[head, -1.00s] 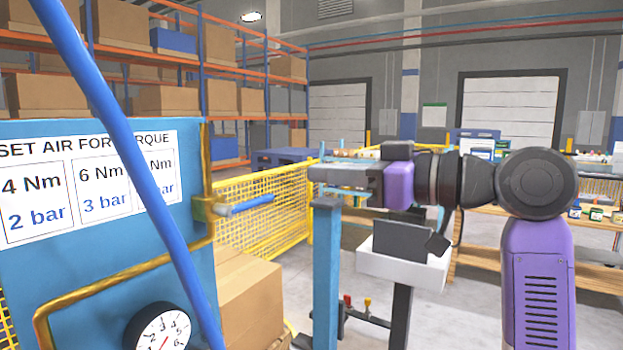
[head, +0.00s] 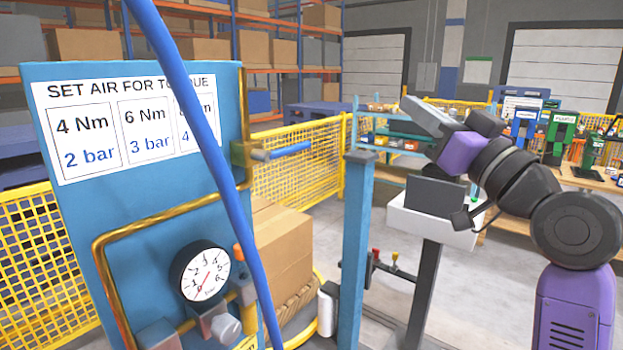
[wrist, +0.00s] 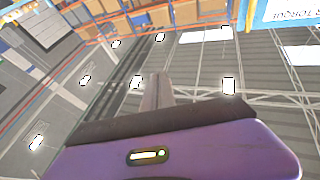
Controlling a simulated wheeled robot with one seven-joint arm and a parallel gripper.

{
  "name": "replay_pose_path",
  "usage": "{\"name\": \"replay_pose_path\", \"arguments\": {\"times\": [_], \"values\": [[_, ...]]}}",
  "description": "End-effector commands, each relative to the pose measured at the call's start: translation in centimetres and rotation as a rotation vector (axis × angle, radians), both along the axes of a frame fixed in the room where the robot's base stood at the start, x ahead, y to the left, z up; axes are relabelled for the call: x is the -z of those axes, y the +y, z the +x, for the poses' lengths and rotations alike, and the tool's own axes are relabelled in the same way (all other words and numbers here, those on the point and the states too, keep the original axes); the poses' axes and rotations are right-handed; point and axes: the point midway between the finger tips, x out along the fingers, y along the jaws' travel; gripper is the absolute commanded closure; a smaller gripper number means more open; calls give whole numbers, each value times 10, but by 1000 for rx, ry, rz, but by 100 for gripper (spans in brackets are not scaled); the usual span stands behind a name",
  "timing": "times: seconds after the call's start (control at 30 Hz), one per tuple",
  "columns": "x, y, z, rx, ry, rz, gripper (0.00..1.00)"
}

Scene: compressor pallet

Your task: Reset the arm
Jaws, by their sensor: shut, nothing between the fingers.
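My gripper (head: 428,116) is in the middle right of the head view, at the end of my purple and black arm. It is raised, tilted up and to the left, with nothing held. Its fingers look closed together. In the wrist view the closed fingers (wrist: 156,92) point at the ceiling beams and lamps, above the purple housing. The gripper is apart from everything around it, in front of and above a white box-like stand top in the head view.
A blue panel (head: 140,200) with a torque chart (head: 125,125) and a pressure gauge (head: 200,272) stands at left. A blue hose (head: 205,150) crosses it. A blue post (head: 355,250) and a white-topped stand (head: 432,228) are near the arm. Cardboard boxes (head: 287,240) sit behind.

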Motion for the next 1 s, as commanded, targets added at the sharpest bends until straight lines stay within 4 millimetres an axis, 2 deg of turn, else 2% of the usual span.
{"name": "replay_pose_path", "arguments": {"times": [0.03, 0.23, 0.47, 0.7, 1.0], "values": [[21, -7, -1, 33, 5, 28, 100], [96, -36, -17, 178, 9, 114, 100], [180, -58, -59, 320, 23, 153, 100], [257, -68, -121, 430, 53, 138, 100], [329, -67, -214, 515, 113, 62, 100]]}}
